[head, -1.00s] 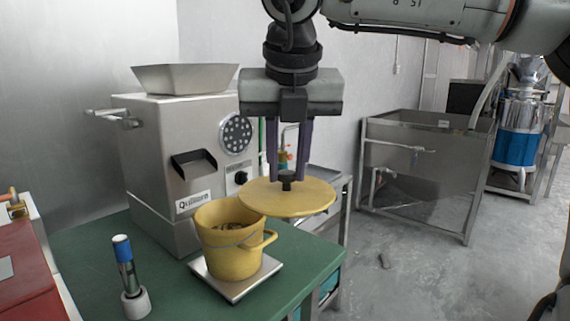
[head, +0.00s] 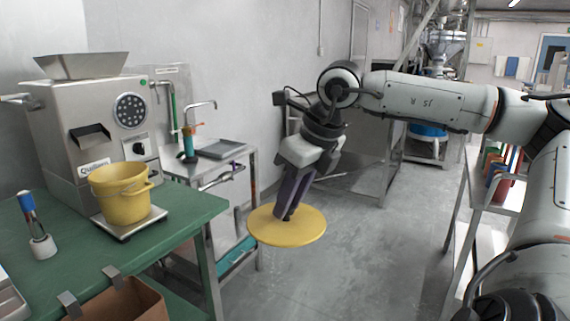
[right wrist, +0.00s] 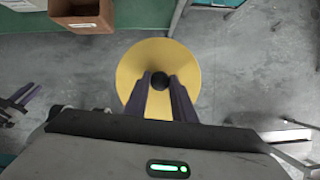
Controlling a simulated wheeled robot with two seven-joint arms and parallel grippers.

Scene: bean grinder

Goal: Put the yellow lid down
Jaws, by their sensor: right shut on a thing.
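The yellow lid (head: 262,228) is a flat round disc with a dark knob in its middle. In the head view my right gripper (head: 287,214) is shut on that knob and holds the lid in the air above the grey floor, to the right of the green table. The right wrist view also shows the lid (right wrist: 135,75), with the fingers (right wrist: 160,85) on either side of the knob. The yellow bucket (head: 122,200) stands uncovered on a small scale (head: 140,223) on the table.
The green table (head: 175,225) holds the steel grinder (head: 60,130) and a blue-topped tool (head: 38,225). A brown box (head: 130,305) hangs at its front edge; it also shows in the wrist view (right wrist: 90,22). A steel sink stand (head: 225,175) is behind the lid. A shelf (head: 490,225) stands at right.

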